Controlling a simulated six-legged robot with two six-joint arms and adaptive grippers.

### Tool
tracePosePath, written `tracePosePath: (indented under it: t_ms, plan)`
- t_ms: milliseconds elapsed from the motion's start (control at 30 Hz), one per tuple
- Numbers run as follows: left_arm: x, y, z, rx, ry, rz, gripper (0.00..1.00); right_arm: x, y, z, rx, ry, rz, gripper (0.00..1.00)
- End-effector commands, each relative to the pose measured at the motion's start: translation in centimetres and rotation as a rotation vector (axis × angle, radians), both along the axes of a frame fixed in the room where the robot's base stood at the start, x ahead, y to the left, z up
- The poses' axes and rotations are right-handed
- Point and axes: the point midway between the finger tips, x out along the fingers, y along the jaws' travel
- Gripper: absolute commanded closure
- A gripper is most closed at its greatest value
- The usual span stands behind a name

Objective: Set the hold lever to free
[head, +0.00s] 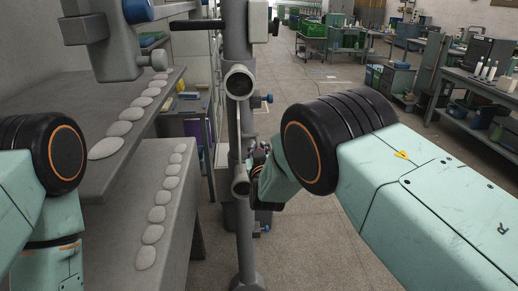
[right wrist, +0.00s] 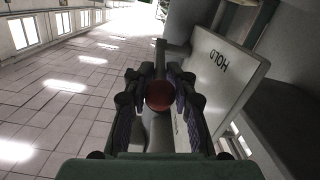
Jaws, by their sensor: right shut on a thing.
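In the right wrist view, the hold lever's round red knob (right wrist: 159,96) sits between the two fingers of my right gripper (right wrist: 160,88), which is shut on it. A dark bar shows just beyond the knob; I cannot tell whether it is the lever's arm. A pale plate (right wrist: 228,72) marked HOLD, upside down in this view, stands just right of the fingers. In the head view my right gripper (head: 258,162) is small and partly hidden, beside the grey post. The lever cannot be made out there. My left arm shows at the left edge, its gripper out of frame.
The grey upright post (head: 245,215) with round tube ends stands in the middle. Grey shelves (head: 130,140) with several pale discs run along the left. Workbenches (head: 480,85) and green crates (head: 312,30) stand farther back. The floor between is clear.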

Motion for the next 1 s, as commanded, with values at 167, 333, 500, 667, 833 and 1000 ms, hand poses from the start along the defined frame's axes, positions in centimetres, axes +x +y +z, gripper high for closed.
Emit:
tracePosePath:
  t_ms: [167,333,500,667,833,1000]
  plan:
    - [0.01,0.0,0.81,0.0,0.0,0.0,1.0,-0.06,0.01,0.43,-0.001,0.04,0.0,1.0]
    - [0.01,0.01,0.7,0.0,0.0,0.0,1.0,-0.07,0.0,0.28,0.0,0.042,0.0,1.0]
    - [0.01,0.01,0.68,0.0,0.0,0.0,1.0,-0.07,-0.01,0.27,0.0,0.042,0.0,0.71]
    - [0.01,0.01,0.68,0.0,0.0,0.0,1.0,-0.05,0.0,0.3,0.0,0.04,-0.001,0.64]
    - [0.01,0.01,0.68,0.0,0.0,0.0,1.0,-0.05,0.01,0.34,0.0,0.039,-0.001,0.64]
    - [0.01,0.01,0.66,0.0,0.0,0.0,1.0,-0.04,0.01,0.34,0.0,0.038,0.0,0.64]
